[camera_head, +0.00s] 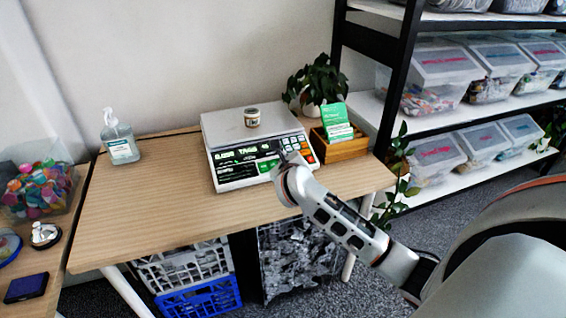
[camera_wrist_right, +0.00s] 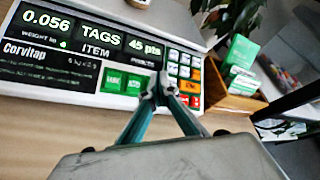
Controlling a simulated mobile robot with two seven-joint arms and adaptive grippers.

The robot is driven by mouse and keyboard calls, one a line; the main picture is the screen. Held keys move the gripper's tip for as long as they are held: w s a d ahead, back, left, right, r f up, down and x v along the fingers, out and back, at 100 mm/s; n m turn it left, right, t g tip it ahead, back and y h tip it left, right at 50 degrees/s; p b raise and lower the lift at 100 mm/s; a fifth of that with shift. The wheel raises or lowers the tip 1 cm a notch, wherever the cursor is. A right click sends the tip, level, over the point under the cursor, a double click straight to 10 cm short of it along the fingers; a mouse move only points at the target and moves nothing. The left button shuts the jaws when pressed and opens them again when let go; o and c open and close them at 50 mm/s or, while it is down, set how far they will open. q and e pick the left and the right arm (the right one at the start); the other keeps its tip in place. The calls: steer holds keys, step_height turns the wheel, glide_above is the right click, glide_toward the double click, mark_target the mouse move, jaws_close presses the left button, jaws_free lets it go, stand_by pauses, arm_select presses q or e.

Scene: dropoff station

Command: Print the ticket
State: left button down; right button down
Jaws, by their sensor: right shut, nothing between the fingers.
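The weighing scale (camera_head: 238,184) stands on the wooden table with a small jar (camera_head: 252,117) on its pan. Its front panel also fills the left of the wrist view (camera_wrist_right: 60,72). The panel reads 0.056, TAGS and 45 pts. No printed ticket shows.
A wooden box (camera_head: 342,150) with green cards (camera_head: 337,122) and a potted plant (camera_head: 316,82) stand right of the scale. A sanitizer bottle (camera_head: 119,140) stands at the back left. The table's left half is mostly clear. Crates (camera_head: 200,296) sit underneath; shelving (camera_head: 400,70) is at right.

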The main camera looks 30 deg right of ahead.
steer(key=shift+f, duration=0.2)
steer(key=shift+w+f, duration=0.2)
steer(key=shift+f, duration=0.05)
steer(key=shift+w+f+b, duration=0.1)
steer(key=shift+f+b, duration=0.25)
stand_by(0.7)
stand_by(0.3)
steer(key=shift+r+p, duration=0.4)
steer(key=shift+r, duration=0.1)
steer(key=shift+s+r+p, duration=0.3)
steer(key=shift+p, duration=0.05)
